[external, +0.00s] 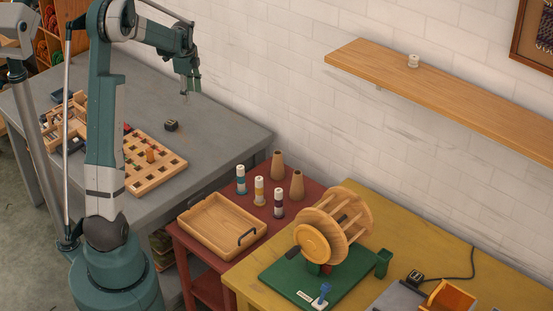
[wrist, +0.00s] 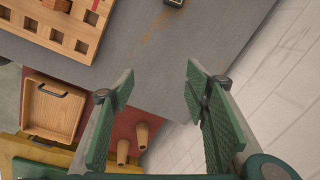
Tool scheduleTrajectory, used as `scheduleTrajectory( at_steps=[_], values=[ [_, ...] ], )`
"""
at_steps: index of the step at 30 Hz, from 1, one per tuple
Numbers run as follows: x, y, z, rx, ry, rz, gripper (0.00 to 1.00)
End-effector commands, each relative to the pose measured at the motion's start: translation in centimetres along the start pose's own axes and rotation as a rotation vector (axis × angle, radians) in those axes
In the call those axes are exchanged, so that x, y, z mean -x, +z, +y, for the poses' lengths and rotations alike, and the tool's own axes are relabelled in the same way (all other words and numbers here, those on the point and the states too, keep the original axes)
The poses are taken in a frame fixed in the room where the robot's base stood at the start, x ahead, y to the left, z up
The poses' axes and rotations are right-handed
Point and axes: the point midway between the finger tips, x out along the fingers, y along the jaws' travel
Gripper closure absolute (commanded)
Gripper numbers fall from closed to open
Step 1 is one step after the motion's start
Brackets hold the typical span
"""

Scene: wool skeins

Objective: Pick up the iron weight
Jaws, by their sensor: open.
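The likely iron weight is a small dark block (external: 171,125) with a pale mark on top, standing on the grey table. In the wrist view only part of this dark block (wrist: 174,3) shows, cut off by the top edge. My gripper (external: 189,92) is above the grey table, higher than the block and a little to its right in the external view. In the wrist view my gripper (wrist: 157,85) has its two green pads wide apart, with nothing between them.
A wooden board with square holes (external: 155,178) lies left of the block. Wooden boxes (external: 62,115) stand farther left. A red table (external: 185,237) holds a wooden tray (external: 193,227), cones and spools. The grey table (external: 225,130) is clear around the block; a white wall stands behind.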

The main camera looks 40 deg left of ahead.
Motion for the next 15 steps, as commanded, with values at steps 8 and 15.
scheduleTrajectory(
  at_steps=[8, 15],
  values=[
    [-5.3, 5.3, -2.5, -0.101, 0.049, 0.002, 0.54],
    [-10.0, 9.9, -3.8, -0.19, 0.088, 0.012, 0.54]
  ],
)
